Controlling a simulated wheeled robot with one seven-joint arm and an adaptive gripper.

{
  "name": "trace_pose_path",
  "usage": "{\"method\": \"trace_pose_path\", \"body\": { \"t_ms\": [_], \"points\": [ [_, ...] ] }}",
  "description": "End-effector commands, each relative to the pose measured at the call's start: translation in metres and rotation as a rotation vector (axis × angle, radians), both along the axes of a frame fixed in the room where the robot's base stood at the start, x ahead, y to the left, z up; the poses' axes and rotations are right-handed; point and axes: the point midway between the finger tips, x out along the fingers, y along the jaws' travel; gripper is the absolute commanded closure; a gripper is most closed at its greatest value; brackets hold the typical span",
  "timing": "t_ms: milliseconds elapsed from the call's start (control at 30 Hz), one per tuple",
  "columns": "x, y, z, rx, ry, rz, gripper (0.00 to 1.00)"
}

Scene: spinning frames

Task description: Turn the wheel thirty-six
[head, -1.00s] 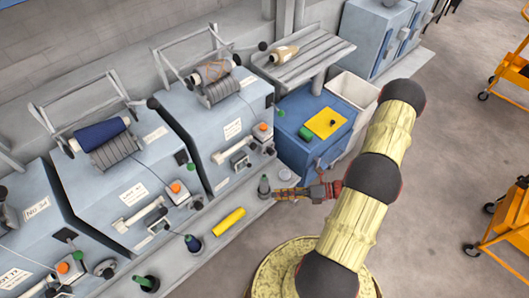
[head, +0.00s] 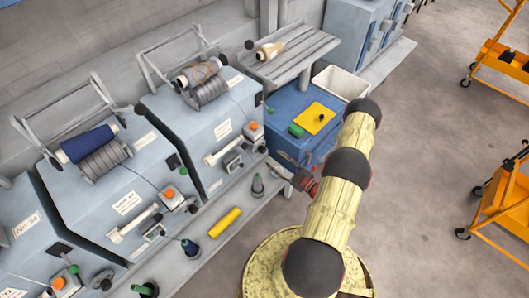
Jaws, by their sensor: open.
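Several pale blue spinning frames stand in a row. The left frame (head: 18,240) has a label that seems to read No 34. The labels on the middle frame (head: 95,205) and right frame (head: 205,125) are too small to read surely. No wheel clearly marked thirty-six shows. A grey round wheel or knob (head: 104,279) sits low between the left and middle frames. My gripper (head: 283,174) is near the lower right corner of the right frame, at the shelf's end. It is small and partly hidden by its red wrist; I see nothing held. Contact cannot be told.
The ledge (head: 165,262) in front holds a yellow tube (head: 225,222), a dark grey bobbin (head: 258,185) and a dark blue bobbin (head: 190,248). A blue cabinet (head: 290,150) and white bin (head: 340,83) stand right. Orange carts (head: 500,205) are far right; floor between is free.

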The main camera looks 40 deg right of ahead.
Motion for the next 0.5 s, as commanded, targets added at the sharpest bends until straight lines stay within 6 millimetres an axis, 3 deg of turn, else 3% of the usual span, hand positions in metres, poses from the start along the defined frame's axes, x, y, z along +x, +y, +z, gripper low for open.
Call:
{"method": "trace_pose_path", "body": {
  "t_ms": [500],
  "points": [
    [0.067, 0.007, -0.001, -0.004, -0.001, 0.004, 0.55]
  ]
}}
